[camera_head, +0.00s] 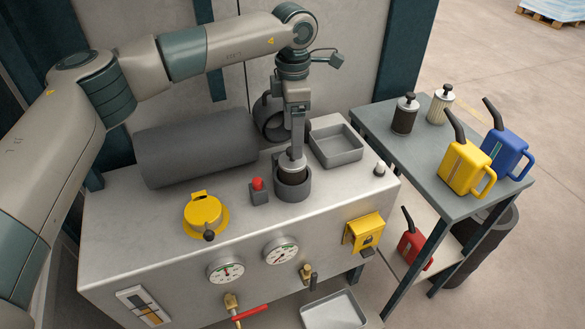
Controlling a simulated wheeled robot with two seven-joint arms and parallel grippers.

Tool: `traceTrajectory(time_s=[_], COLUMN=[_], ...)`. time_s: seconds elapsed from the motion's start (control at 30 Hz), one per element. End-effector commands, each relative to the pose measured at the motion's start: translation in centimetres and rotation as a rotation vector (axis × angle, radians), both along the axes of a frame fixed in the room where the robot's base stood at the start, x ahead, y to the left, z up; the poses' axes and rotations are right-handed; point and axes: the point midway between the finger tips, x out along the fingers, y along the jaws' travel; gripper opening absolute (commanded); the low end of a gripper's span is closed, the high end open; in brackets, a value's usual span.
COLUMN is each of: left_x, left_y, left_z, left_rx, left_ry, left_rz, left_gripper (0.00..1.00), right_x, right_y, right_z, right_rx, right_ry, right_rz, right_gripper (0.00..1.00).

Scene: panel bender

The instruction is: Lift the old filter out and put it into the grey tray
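The old filter (293,163) is a grey cylinder with a dark knob on top. It stands upright in the round dark housing (293,186) on the machine top, its upper part showing above the rim and the rest hidden inside. My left gripper (294,149) points straight down at the filter's knob, its fingers at knob height. The fingers overlap from this angle, so I cannot tell whether they are closed on the knob. The grey tray (357,157) is an empty, shallow square tray just right of and behind the housing. My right gripper is not in view.
A red button (257,184) and a yellow lid (205,214) sit left of the housing; a large dark cylinder (195,148) lies behind. The side table (416,158) at right holds two filter-like canisters, a yellow jug (466,168) and a blue jug (507,153). Another tray (334,312) lies low in front.

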Motion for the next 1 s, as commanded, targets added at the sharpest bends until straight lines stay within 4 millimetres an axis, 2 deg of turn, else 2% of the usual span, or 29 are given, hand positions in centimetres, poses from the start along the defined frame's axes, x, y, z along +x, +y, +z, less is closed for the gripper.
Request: traceTrajectory(time_s=[0.03,0.23,0.67,0.83,1.0], left_x=[-0.1,0.0,0.0,-0.1,-0.2], left_y=[0.0,0.0,0.0,0.0,0.1], left_z=[-0.5,-2.5,-2.8,-3.6,-5.2], left_rx=[0.0,0.0,0.0,0.0,0.001], left_ry=[0.003,0.001,0.0,0.001,0.002], left_rz=[0.0,0.0,0.0,0.0,0.0], left_gripper=[0.76,0.76,0.76,0.76,0.76], right_x=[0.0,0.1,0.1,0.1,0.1], right_y=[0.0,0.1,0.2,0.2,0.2], right_z=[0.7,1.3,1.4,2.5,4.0], right_rx=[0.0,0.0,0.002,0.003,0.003], right_ry=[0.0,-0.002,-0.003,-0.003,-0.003], right_rz=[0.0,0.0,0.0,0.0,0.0], right_gripper=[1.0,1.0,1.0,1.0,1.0])
